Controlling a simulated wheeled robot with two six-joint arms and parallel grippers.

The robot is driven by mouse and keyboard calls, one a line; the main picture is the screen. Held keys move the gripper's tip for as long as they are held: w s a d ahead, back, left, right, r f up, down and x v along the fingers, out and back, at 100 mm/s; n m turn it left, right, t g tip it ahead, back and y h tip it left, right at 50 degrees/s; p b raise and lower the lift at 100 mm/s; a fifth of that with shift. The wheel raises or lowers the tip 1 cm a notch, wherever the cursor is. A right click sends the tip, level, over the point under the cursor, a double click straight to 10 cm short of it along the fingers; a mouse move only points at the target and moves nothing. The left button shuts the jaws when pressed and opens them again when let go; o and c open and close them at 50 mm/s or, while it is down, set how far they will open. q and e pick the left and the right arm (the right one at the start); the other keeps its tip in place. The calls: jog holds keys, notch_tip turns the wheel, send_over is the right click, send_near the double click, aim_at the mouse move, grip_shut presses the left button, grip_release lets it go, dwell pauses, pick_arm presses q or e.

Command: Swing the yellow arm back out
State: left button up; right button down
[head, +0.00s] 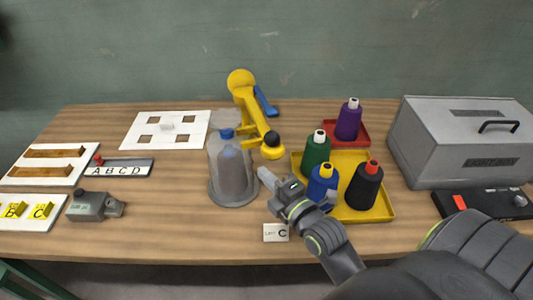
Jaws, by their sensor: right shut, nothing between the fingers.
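The yellow arm (251,108) stands at the back middle of the table, with a round yellow disc at its top and a dark knob (272,146) at its near right end. A blue lever (264,102) lies beside it. A clear cover (231,168) with a bobbin inside stands just left of the arm's near end. My right gripper (268,181) is shut and empty, right of the clear cover and a little nearer than the dark knob, apart from it in the picture. My left gripper is not in view.
A grey box (455,140) stands right.

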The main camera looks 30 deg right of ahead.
aim_at(254, 145)
jog(key=w+p, duration=0.1)
jog(key=w, duration=0.1)
jog(key=w+d+p, duration=0.1)
jog(key=w+p, duration=0.1)
jog(key=w+d+p, duration=0.1)
jog(key=w, duration=0.1)
jog(key=shift+d+r, duration=0.15)
jog(key=shift+s+d+p, duration=0.2)
jog(key=shift+d+p, duration=0.15)
jog(key=shift+d, duration=0.2)
